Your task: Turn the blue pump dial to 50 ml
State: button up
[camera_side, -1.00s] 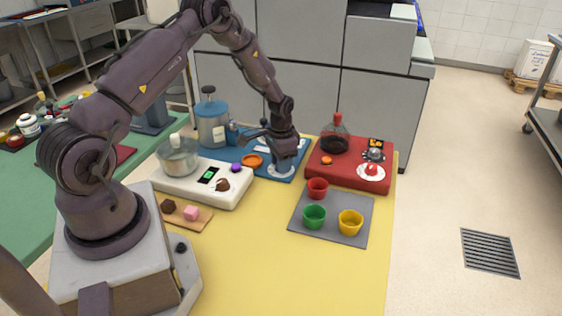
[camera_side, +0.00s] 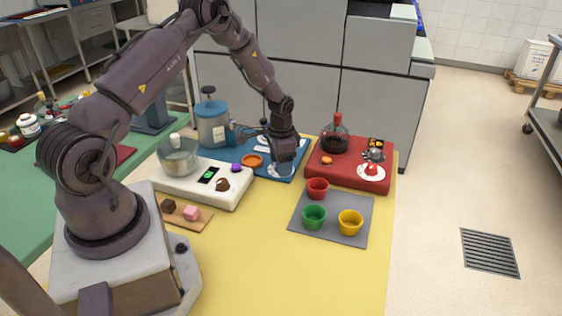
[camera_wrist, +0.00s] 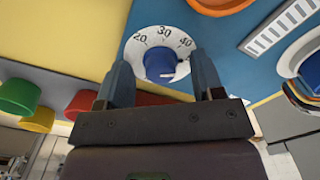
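The blue pump (camera_side: 211,122) stands on a blue base at the back of the table. Its white dial plate (camera_side: 281,171) is at the base's right end, partly behind my gripper (camera_side: 285,157). In the wrist view the dial plate (camera_wrist: 133,48) shows the numbers 20, 30 and 40. The blue dial knob (camera_wrist: 159,66) is in its middle, with a white mark at its lower right. My gripper (camera_wrist: 163,85) is open; its two fingers stand apart on either side of the knob's line, with visible gaps. The knob appears free of the fingers. The lower part of the dial plate is hidden.
A red base (camera_side: 345,175) with a glass flask (camera_side: 335,137) stands just right of the dial. A white scale (camera_side: 190,188) with a pot is left. A grey mat (camera_side: 331,237) with red, green and yellow cups is in front. The yellow front table area is clear.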

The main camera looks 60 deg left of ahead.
jog(key=shift+r, duration=0.1)
notch_tip(320, 180, up, 13)
dwell(0.6)
jog(key=s+d+r+n+t, duration=0.1)
jog(key=s+d+r+t, duration=0.4)
jog(key=s+d+r, duration=1.5)
jog(key=shift+s+d+r+n+t, duration=0.3)
jog(key=shift+d, duration=0.1)
